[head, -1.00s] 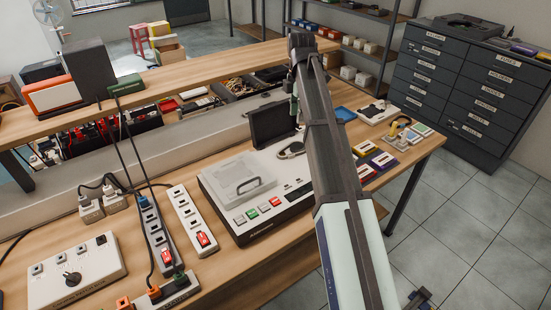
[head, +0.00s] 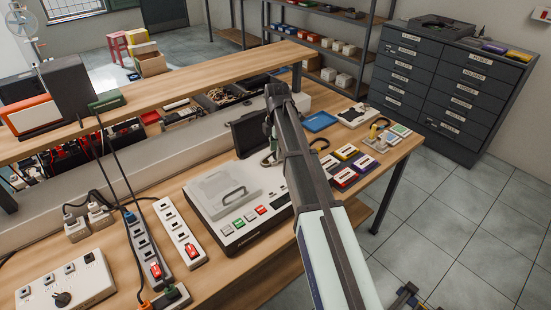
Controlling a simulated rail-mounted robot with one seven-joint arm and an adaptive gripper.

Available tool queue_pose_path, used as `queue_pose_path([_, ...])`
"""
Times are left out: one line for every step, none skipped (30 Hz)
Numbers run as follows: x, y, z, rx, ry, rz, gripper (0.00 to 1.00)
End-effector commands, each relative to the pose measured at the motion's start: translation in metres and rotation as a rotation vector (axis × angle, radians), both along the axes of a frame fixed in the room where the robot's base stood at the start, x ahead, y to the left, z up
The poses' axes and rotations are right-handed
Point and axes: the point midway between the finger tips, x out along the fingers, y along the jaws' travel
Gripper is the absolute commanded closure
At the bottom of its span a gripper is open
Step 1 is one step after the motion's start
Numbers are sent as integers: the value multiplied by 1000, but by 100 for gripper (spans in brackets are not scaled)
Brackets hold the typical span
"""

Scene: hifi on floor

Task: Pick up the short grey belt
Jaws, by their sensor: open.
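My gripper (head: 269,138) hangs at the far end of my arm, above the right part of the white tape deck (head: 227,199). It shows small and partly behind my arm, and its jaws appear open and empty. A small dark grey loop (head: 267,160) lies on the deck just below it, partly covered by my arm. Another dark loop (head: 320,144) lies on the bench right of my arm. I cannot tell for sure from this view which loop is the short grey belt. Contact between the gripper and the loop cannot be made out.
The deck's dark raised lid (head: 248,134) stands close left of my gripper. Several cassettes (head: 346,177), a blue tray (head: 319,121) and small parts lie to the right. Power strips (head: 180,234) lie left of the deck. A raised shelf (head: 190,83) runs behind.

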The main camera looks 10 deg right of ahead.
Motion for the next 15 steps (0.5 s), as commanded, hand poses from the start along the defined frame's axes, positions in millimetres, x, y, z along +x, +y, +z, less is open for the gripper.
queue_pose_path([0, 0, -2, 0, 1, 0, 57])
queue_pose_path([0, 1, -3, 0, 1, 0, 57])
queue_pose_path([0, 1, -5, 0, 2, 0, 57])
queue_pose_path([-1, 2, -8, 0, 3, 0, 57])
queue_pose_path([-1, 2, -10, 0, 3, 0, 57])
queue_pose_path([0, 3, -14, 0, 2, 1, 57])
queue_pose_path([0, 4, -18, 0, 3, 1, 57])
queue_pose_path([0, 4, -21, 0, 3, 1, 57])
queue_pose_path([0, 5, -26, 0, 3, 1, 57])
queue_pose_path([0, 6, -30, 0, 3, 1, 57])
queue_pose_path([0, 5, -35, 0, 3, 0, 57])
queue_pose_path([0, 5, -40, 0, 3, 0, 57])
queue_pose_path([0, 5, -42, 0, 3, 0, 57])
queue_pose_path([0, 5, -45, 0, 2, 0, 57])
queue_pose_path([0, 5, -48, 0, 1, 0, 57])
